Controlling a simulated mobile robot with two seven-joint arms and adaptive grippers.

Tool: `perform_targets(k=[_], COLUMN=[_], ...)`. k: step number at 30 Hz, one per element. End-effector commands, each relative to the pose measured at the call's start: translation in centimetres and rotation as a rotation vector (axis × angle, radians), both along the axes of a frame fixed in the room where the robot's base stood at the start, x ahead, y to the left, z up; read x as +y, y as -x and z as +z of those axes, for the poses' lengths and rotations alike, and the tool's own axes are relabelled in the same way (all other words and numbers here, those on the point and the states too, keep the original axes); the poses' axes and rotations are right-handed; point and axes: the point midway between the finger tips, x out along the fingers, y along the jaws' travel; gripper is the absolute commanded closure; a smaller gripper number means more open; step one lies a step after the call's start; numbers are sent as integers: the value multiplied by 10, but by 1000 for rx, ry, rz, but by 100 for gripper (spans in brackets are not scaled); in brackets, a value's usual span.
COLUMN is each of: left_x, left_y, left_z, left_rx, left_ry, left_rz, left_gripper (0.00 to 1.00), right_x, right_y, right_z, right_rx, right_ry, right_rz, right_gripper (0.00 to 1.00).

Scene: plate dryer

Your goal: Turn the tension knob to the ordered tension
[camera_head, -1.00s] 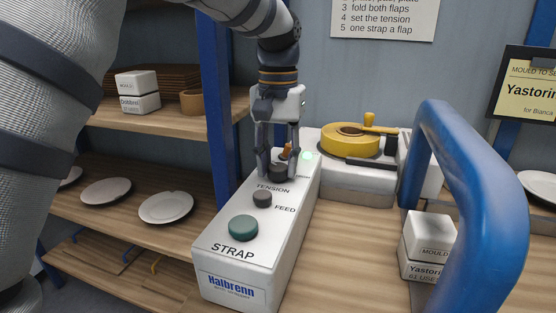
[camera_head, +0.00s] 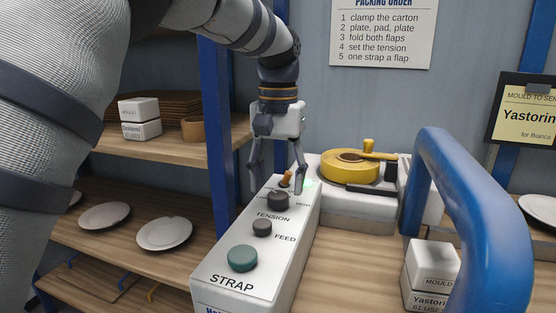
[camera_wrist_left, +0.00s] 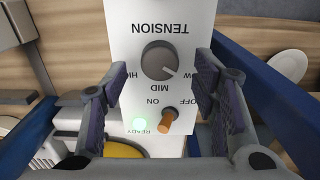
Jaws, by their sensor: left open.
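The dark grey tension knob (camera_head: 278,201) sits on the sloped white control panel (camera_head: 225,270), above the word TENSION. In the left wrist view the knob (camera_wrist_left: 159,60) appears upside down among LOW, MID and HIGH labels. Its pale pointer mark lies between MID and LOW. My left gripper (camera_head: 277,188) is open above the panel, with its fingers apart on either side of the knob. In the wrist view its fingers (camera_wrist_left: 162,85) flank the knob without touching it. My right gripper is not in view.
An orange toggle (camera_wrist_left: 168,121) marked ON and OFF stands close behind the knob, beside a lit green READY lamp (camera_wrist_left: 140,124). The FEED button (camera_head: 262,228) and green STRAP button (camera_head: 242,258) are in front. A blue arch (camera_head: 455,200) rises at right. A blue post (camera_head: 217,120) stands left.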

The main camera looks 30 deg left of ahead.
Motion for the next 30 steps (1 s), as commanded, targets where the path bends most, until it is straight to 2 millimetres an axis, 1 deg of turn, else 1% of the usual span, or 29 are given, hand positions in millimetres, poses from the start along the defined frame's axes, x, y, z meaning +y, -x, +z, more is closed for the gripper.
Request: perform_targets(k=[1,6,9,12,16,30], left_x=[0,0,0,0,0,0], left_y=[-1,-1,-1,-1,0,0], left_z=[15,61,81,93,98,98], left_rx=[-8,-7,-5,-3,-2,-1], left_ry=[-1,-1,0,-1,0,0], left_rz=[0,0,0,0,0,0], left_gripper=[46,46,46,46,46,46], right_x=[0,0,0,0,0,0], right_y=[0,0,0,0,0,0], right_z=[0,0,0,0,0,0], right_rx=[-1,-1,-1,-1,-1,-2], right_ry=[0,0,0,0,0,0], right_rz=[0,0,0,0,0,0], right_gripper=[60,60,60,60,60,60])
